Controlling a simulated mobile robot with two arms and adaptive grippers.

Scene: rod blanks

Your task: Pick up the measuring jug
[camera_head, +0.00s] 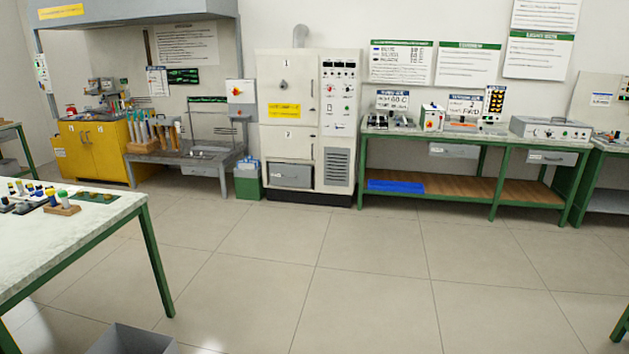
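I cannot make out a measuring jug anywhere in the head view; small items on the far benches are too small to tell apart. Neither my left gripper nor my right gripper is in view.
A pale table (80,227) with small coloured items stands near left. A grey bin (133,341) is on the floor below. Along the back are a yellow cabinet (92,150), a grey low bench (205,162), a tall white cabinet (288,120) and a green-framed bench (470,140). The middle floor is clear.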

